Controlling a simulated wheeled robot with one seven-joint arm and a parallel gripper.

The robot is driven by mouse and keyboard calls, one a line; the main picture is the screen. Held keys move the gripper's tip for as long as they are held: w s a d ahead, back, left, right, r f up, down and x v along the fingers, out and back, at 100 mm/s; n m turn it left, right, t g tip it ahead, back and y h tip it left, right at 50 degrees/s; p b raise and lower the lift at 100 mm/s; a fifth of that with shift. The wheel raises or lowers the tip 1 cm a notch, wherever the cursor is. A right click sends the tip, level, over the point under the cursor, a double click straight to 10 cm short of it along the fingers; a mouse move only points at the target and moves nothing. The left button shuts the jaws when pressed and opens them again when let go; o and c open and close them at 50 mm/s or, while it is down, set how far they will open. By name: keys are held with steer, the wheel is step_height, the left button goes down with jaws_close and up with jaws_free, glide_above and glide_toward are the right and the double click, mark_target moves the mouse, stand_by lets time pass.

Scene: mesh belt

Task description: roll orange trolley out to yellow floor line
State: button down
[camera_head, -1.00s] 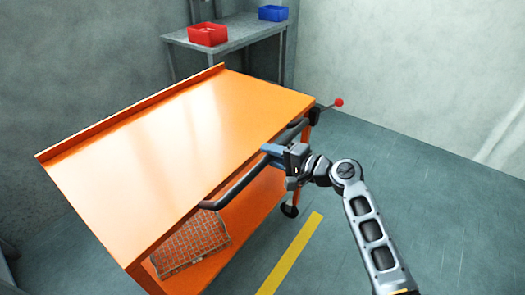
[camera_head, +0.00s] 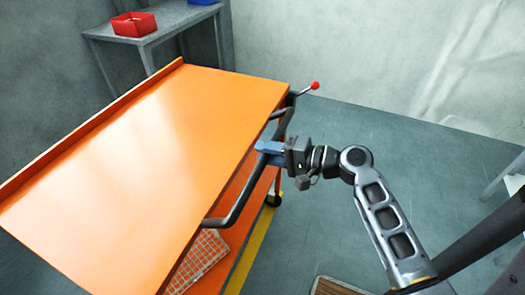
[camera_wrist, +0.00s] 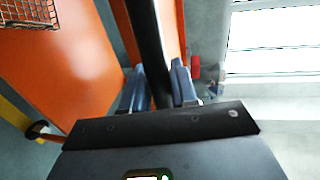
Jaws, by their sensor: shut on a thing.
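The orange trolley (camera_head: 130,150) fills the left of the head view, with a flat top, a lower shelf and a dark bar handle (camera_head: 236,200) along its right side. My gripper (camera_head: 266,150) is shut on that handle; in the wrist view the dark bar (camera_wrist: 148,40) runs between its blue fingers. The yellow floor line (camera_head: 252,248) runs close along the trolley's right side, partly hidden by it. A black wheel (camera_head: 274,198) appears at the line's far end; whether it touches the line is unclear.
A wire basket (camera_head: 203,255) sits on the lower shelf. A red-knobbed lever (camera_head: 314,86) sticks out at the trolley's far corner. A grey table (camera_head: 160,30) with a red bin (camera_head: 134,24) stands behind. Open floor (camera_head: 325,215) lies right of the line; a wooden-topped object (camera_head: 338,287) is at the bottom.

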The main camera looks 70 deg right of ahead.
steer(key=c, duration=1)
jaws_free()
steer(key=s, duration=0.2)
steer(key=s+r, duration=0.1)
steer(key=s, duration=0.2)
steer(key=s+b, duration=0.1)
steer(key=s, duration=0.1)
steer(key=shift+s+d+r, duration=0.15)
steer(key=shift+s+r, duration=0.1)
steer(key=shift+s, duration=0.1)
